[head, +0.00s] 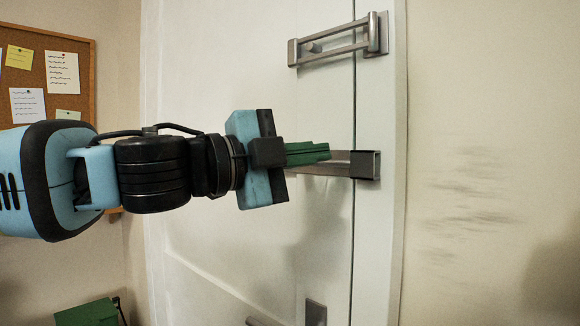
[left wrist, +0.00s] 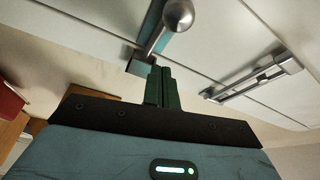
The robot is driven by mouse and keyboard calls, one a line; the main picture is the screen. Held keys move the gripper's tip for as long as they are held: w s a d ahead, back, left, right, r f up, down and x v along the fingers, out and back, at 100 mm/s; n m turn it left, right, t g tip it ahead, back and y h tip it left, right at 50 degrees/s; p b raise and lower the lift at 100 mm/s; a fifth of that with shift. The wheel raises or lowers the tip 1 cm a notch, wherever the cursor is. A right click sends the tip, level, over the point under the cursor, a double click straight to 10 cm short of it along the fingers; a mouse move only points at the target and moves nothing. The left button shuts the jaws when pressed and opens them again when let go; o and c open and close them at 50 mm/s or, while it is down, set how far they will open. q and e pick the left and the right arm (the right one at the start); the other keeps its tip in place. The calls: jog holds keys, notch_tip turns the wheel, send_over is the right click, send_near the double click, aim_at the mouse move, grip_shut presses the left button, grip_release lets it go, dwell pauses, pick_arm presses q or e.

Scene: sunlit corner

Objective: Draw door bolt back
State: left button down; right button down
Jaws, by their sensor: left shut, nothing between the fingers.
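The door bolt (head: 328,169) is a grey metal bar on the white door (head: 250,80). Its right end meets a square metal keeper (head: 367,165) at the frame, across the door's edge gap. In the left wrist view the bolt (left wrist: 160,30) carries a round knob (left wrist: 178,14), and the keeper (left wrist: 140,62) is close to my fingertips. My left gripper (head: 325,152) has green fingers, shut and empty, in front of the bolt and hiding its left part. In the left wrist view the fingers (left wrist: 160,72) are beside the bar; I cannot tell whether they touch. My right gripper is not in view.
A swing-bar door guard (head: 340,42) is fixed above the bolt, and a handle plate (head: 315,312) is below. A corkboard with notes (head: 85,100) hangs on the left wall. A green box (head: 88,313) is at bottom left. The right wall (head: 490,90) is bare.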

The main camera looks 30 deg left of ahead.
pick_arm(q)
jog(key=a, duration=0.1)
jog(key=a+p, duration=0.1)
jog(key=a+f, duration=0.1)
jog(key=shift+w+a, duration=0.3)
jog(key=shift+a, duration=0.1)
jog(key=a+p, duration=0.3)
jog(key=a, duration=0.1)
jog(key=shift+w+a, duration=0.1)
jog(key=shift+w, duration=0.2)
